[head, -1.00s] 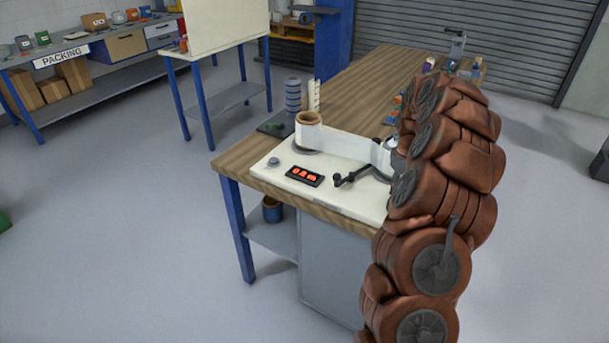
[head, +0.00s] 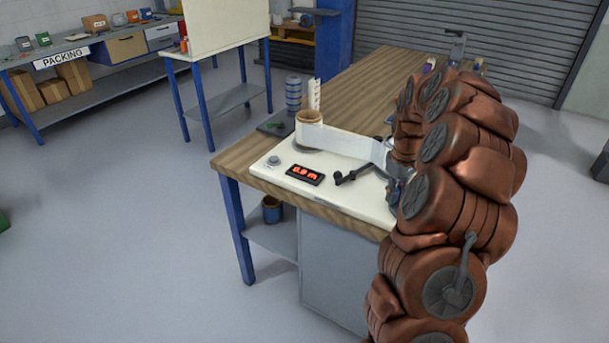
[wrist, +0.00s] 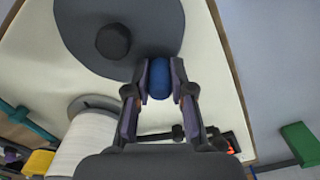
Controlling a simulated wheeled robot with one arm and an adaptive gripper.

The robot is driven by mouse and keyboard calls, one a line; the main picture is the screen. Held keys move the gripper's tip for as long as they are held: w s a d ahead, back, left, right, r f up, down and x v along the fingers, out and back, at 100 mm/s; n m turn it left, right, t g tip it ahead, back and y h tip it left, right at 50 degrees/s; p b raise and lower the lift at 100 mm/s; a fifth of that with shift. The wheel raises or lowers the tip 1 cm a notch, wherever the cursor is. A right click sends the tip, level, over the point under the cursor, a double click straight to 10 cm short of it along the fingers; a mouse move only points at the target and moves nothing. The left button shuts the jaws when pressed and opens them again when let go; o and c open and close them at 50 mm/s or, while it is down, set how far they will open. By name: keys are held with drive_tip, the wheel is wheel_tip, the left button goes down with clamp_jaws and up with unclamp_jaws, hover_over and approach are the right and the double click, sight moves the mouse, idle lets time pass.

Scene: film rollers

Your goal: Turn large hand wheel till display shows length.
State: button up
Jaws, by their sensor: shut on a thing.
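The large hand wheel (wrist: 80,40) is a flat grey disc with a dark round hub (wrist: 113,41) in the wrist view. A blue knob (wrist: 159,78) sits at its rim. My gripper (wrist: 160,84) is shut on this knob, one finger on each side. In the head view my arm hides most of the wheel. The display (head: 305,175) is a black box with glowing red characters on the cream machine plate (head: 262,166). They look like a small number followed by "m", but I cannot read the digits surely.
A white film roll (head: 309,132) stands on the plate, with a film strip (head: 350,147) running right from it. A black crank handle (head: 356,174) lies beside the display.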

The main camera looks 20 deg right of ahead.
drive_tip(key=shift+s, duration=0.1)
drive_tip(key=shift+s+a+b, duration=0.2)
drive_tip(key=shift+s+b, duration=0.1)
drive_tip(key=shift+s, duration=0.2)
drive_tip(key=shift+s+a+b, duration=0.2)
drive_tip(key=shift+s+b, duration=0.05)
drive_tip(key=shift+s, duration=0.2)
drive_tip(key=shift+s+a+b, duration=0.1)
drive_tip(key=shift+s+b, duration=0.4)
drive_tip(key=shift+s, duration=0.45)
drive_tip(key=o, duration=1.7)
drive_tip(key=shift+w, duration=0.1)
drive_tip(key=shift+r+p, duration=0.95)
drive_tip(key=shift+r, duration=2.6)
